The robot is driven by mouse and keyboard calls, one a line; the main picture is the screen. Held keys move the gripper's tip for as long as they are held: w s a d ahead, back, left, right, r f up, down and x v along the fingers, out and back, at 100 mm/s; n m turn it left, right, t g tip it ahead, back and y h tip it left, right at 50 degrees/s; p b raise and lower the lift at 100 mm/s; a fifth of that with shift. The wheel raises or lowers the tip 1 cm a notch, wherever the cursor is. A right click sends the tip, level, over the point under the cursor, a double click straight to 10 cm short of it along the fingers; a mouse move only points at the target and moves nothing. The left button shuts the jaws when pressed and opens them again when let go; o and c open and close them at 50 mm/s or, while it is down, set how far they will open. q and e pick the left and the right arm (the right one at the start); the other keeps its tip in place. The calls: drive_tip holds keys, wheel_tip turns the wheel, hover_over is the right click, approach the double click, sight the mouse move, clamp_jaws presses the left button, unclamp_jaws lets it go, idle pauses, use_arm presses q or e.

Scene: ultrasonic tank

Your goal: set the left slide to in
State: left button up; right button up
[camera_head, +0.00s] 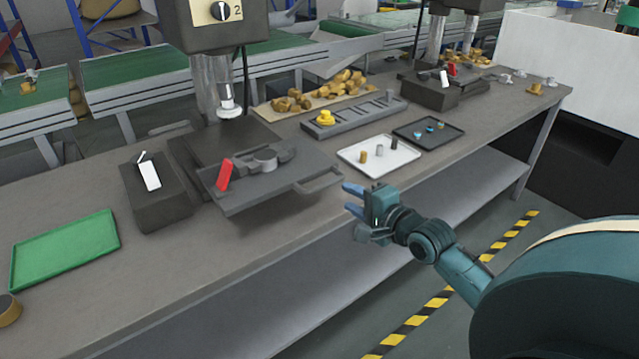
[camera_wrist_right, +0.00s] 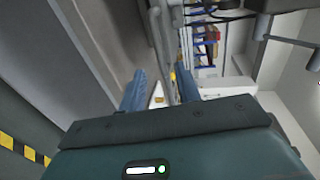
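The left slide (camera_head: 240,203) is a dark grey plate under the left press. It sticks out from the press base toward the table's front edge. It carries a red lever (camera_head: 225,175) and a grey ring-shaped holder (camera_head: 265,160). A loop handle (camera_head: 322,182) is at its right front end. My right gripper (camera_head: 352,199) is open in front of the table edge, a little right of the handle and apart from it. In the right wrist view its two blue fingers (camera_wrist_right: 160,90) are spread with nothing gripped. My left gripper is not in view.
A black box with a white switch (camera_head: 150,176) stands left of the slide, and a green tray (camera_head: 65,248) lies farther left. A white tray with small parts (camera_head: 395,165) is right of the handle. A second press station (camera_head: 445,90) stands at the back.

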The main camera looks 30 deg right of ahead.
sight(327, 186)
drive_tip(key=x, duration=1)
drive_tip(key=shift+a, duration=0.1)
clamp_jaws()
